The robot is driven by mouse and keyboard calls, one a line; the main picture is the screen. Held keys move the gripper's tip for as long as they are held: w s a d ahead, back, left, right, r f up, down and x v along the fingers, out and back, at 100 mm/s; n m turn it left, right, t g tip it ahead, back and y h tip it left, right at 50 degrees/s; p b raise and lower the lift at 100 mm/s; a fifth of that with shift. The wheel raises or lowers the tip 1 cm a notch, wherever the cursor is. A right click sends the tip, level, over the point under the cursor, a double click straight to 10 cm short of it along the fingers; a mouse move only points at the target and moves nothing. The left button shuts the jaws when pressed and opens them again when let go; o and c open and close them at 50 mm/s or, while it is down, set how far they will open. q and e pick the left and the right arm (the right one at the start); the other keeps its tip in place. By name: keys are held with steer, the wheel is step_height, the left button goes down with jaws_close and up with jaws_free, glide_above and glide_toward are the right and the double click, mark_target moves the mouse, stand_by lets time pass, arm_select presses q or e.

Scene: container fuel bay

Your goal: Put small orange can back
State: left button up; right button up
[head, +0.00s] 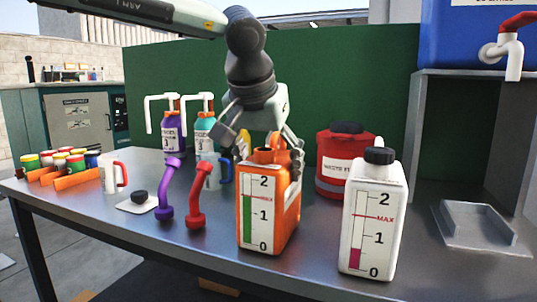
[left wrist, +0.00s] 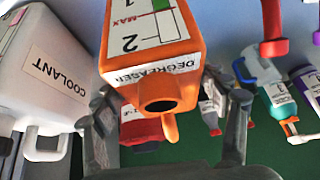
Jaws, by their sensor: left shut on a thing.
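The small orange can (head: 285,215) has a level strip on its front and an open spout. It is upright at the middle of the table; I cannot tell whether its base touches the tabletop. My left gripper (head: 268,145) comes down from above and is shut on the can near its top, one finger on each side. In the left wrist view the can (left wrist: 185,50) shows its "DEGREASER" label and open mouth, between the fingers of my left gripper (left wrist: 168,115). My right gripper is not in view.
A white coolant can (head: 375,215) with a black cap stands close at right. A red waste can (head: 335,165) is behind. A grey tray (head: 485,228) is far right.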

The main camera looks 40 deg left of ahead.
mark_target(265, 163)
arm_select(q)
steer(key=shift+r, duration=0.2)
steer(key=o, duration=1.5)
steer(key=shift+f, duration=0.25)
steer(key=o, duration=0.4)
steer(key=shift+s, duration=0.1)
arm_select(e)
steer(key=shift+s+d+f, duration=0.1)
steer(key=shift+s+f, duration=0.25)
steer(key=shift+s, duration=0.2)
arm_select(q)
steer(key=shift+r, duration=0.15)
steer(key=shift+s+d+r, duration=0.15)
steer(key=shift+r, duration=0.15)
steer(key=v, duration=0.5)
steer(key=shift+p+v, duration=0.35)
steer(key=shift+v, duration=2.75)
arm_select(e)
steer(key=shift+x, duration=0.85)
